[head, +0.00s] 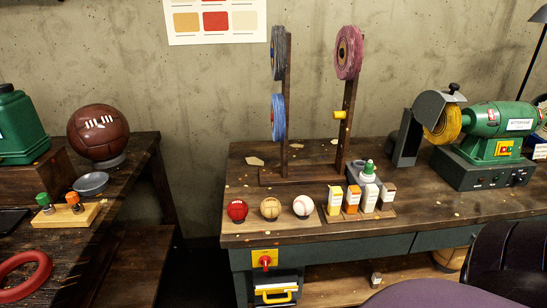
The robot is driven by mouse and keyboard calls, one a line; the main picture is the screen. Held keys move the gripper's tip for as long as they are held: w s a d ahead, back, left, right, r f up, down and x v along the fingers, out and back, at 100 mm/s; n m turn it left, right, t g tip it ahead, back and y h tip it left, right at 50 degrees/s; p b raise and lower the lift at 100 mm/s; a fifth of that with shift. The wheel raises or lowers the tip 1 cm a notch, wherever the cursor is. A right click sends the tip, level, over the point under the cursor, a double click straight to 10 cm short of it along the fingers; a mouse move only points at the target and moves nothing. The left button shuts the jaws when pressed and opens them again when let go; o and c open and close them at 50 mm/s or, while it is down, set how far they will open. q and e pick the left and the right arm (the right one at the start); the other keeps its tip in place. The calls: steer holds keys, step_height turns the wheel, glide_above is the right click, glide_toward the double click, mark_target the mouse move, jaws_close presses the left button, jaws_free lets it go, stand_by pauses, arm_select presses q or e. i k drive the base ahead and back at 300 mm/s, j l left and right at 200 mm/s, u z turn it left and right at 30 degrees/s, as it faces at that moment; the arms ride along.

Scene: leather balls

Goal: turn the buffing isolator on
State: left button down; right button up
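A yellow plate with a red rotary knob, which looks like the isolator (265,260), is fixed to the front left of the workbench, below its top. The knob is small here, and I cannot tell whether it is set to on or off. The green buffing machine (490,122) stands at the right of the bench top, with a yellow wheel (443,127) under a grey hood. A yellow switch panel (504,148) with small red and green marks is on its side. Neither of my grippers shows in the head view.
A brown leather ball (98,133) and a green can (20,127) are on the left bench. A wheel rack (287,175), three small balls and several bottles stand on the workbench (350,232). Dark and purple rounded shapes fill the bottom right. A dark gap separates the benches.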

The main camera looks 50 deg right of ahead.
mark_target(265, 261)
steer(key=i+j+z, duration=0.1)
steer(key=j+z, duration=0.2)
steer(key=z, duration=0.2)
steer(key=j+z, duration=0.95)
steer(key=i+j, duration=0.05)
